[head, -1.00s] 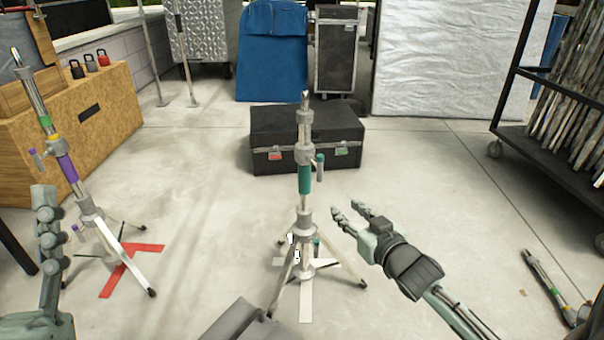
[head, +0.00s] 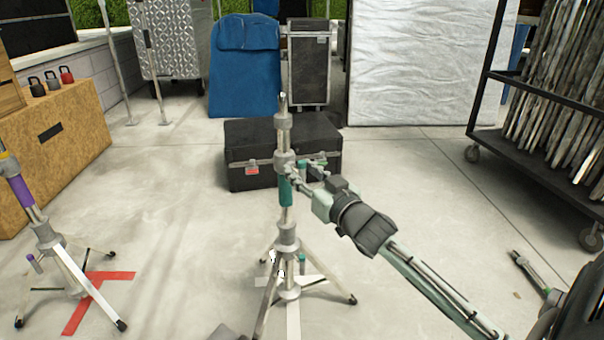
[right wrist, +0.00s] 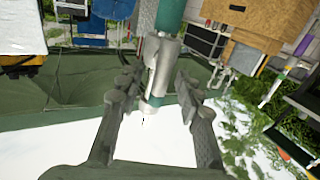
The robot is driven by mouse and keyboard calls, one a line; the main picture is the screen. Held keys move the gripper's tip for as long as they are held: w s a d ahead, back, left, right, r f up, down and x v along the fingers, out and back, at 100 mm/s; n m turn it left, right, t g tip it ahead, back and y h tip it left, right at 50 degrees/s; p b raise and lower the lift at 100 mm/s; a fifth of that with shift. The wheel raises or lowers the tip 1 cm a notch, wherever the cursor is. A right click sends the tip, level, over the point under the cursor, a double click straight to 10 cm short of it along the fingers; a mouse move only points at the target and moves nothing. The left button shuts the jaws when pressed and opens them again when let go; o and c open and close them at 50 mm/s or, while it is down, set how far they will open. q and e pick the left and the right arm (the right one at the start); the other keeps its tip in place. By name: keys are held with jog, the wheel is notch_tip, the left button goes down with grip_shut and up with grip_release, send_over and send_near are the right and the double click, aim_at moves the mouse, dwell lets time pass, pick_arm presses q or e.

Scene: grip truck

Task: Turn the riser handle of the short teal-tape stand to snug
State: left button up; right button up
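The teal-tape stand (head: 287,243) stands upright on its tripod legs in the middle of the head view, with a teal band (head: 286,190) on its post. Its upper grey collar (head: 284,160) carries a small handle on the right side. My right gripper (head: 303,172) is at that handle and partly covers it. In the right wrist view, the open fingers (right wrist: 157,100) stand on either side of the grey handle (right wrist: 156,82), with gaps visible on both sides. The teal tape (right wrist: 171,14) shows above it. My left gripper is out of view.
A black case (head: 245,150) sits on the floor behind the stand. A purple-tape stand (head: 22,193) is at left over red floor tape (head: 85,318). A rack cart (head: 475,152) stands at right. The floor between is mostly clear.

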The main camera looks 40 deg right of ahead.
jog(key=shift+c, duration=0.2)
grip_shut()
